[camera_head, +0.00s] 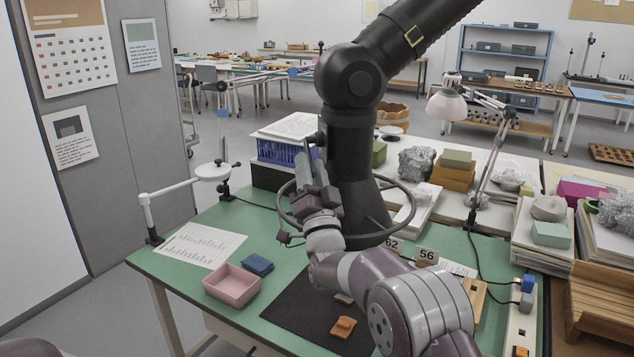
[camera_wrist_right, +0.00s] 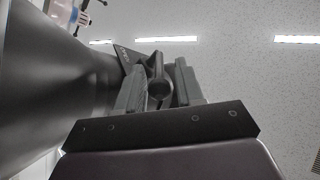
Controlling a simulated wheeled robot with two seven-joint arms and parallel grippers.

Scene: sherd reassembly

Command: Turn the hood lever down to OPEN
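The black extraction hood (camera_head: 360,212) hangs from a thick jointed duct over the table, with a ring around it. My right gripper (camera_head: 311,168) points up beside the left side of the hood's neck. In the right wrist view, the dark hood lever (camera_wrist_right: 157,66) stands between the two grey fingers of my right gripper (camera_wrist_right: 159,75). The fingers are apart, with a narrow gap at each side of the lever. A dark plate with small lettering (camera_wrist_right: 126,58) lies behind the fingers; I cannot read it. In the head view the lever is not clear. My left gripper is out of view.
The green table (camera_head: 190,272) holds a pink tray (camera_head: 232,285), a blue block (camera_head: 257,264), and a black mat (camera_head: 290,310) with an orange sherd (camera_head: 344,327). A magnifier lamp (camera_head: 212,171) stands at left, a desk lamp (camera_head: 447,105) at right. My right arm covers the table's middle.

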